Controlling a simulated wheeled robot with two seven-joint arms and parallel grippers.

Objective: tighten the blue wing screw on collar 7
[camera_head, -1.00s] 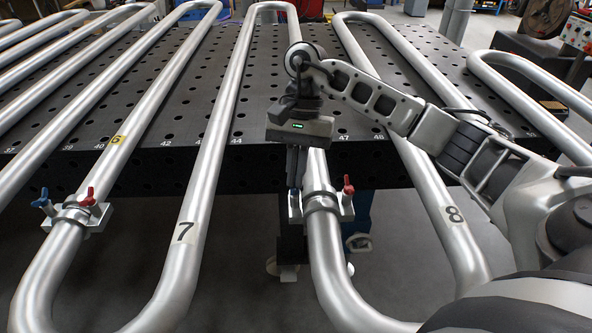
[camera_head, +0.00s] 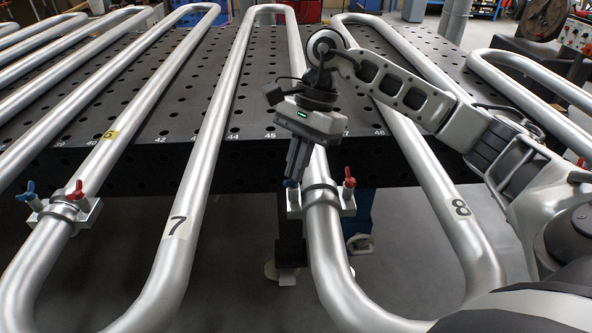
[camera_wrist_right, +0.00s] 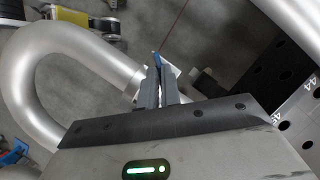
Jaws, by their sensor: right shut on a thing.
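A metal collar (camera_head: 320,198) sits around the silver tube just in front of the table edge, between the tubes marked 7 (camera_head: 177,226) and 8 (camera_head: 460,207). A red wing screw (camera_head: 349,178) stands upright at its right end. My right gripper (camera_head: 292,180) is at the collar's left end, its body tilted and its fingers pointing down. In the right wrist view the fingers are shut on a blue wing screw (camera_wrist_right: 157,59), of which only a small blue tip shows. In the head view the fingers hide this screw. My left gripper is not in view.
Another collar (camera_head: 68,210) with a blue wing screw (camera_head: 28,192) and a red one (camera_head: 76,190) is on a tube at the left. The black perforated table (camera_head: 250,165) lies behind. Parallel silver tubes flank my right arm closely.

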